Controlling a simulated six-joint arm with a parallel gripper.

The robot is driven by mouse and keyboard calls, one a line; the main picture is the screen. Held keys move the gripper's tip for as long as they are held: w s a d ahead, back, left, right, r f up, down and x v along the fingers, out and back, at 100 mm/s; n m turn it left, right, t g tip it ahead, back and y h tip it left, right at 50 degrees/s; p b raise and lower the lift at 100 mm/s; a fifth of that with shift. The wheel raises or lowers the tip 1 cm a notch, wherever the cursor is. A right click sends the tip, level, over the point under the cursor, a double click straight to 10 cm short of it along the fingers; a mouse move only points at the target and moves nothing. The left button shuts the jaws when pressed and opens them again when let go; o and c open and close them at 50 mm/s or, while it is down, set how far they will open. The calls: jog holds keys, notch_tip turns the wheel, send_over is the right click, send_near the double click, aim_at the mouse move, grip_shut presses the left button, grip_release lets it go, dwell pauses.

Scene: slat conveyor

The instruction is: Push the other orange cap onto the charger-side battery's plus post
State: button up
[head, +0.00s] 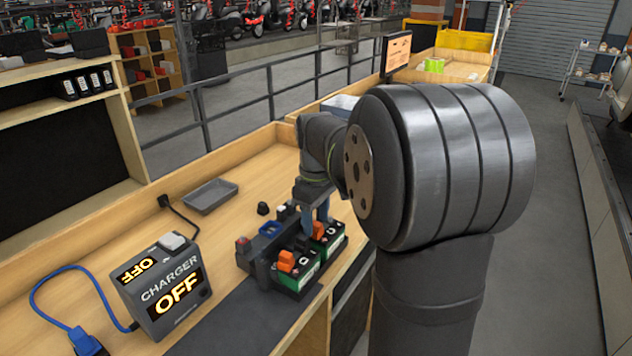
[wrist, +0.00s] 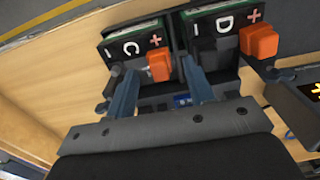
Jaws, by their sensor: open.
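Two dark batteries with green sides stand side by side in a black holder. The charger-side battery D (head: 297,278) is nearer the camera; it also shows at the wrist view's upper right (wrist: 222,25). An orange cap (wrist: 259,40) is at its plus end, also in the head view (head: 287,261); whether it is fully seated I cannot tell. Battery C (wrist: 131,46) has the other orange cap (wrist: 158,67) at its plus end, also in the head view (head: 318,231). My gripper (wrist: 160,74) is open, its blue fingers either side of C's cap, with visible gaps. Contact below is hidden.
The charger (head: 165,285), reading OFF, stands left of the batteries. A blue cable (head: 50,290) with a plug lies beside it. A grey tray (head: 210,196) and small black knob (head: 263,208) sit farther back. A dark mat (head: 235,320) lies in front; bench wood between is clear.

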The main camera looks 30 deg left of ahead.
notch_tip(320, 180, up, 16)
jog(key=shift+f, duration=0.25)
jog(key=shift+f, duration=0.1)
notch_tip(320, 180, down, 17)
jog(key=shift+f, duration=0.2)
jog(key=shift+r, duration=0.25)
dwell(0.5)
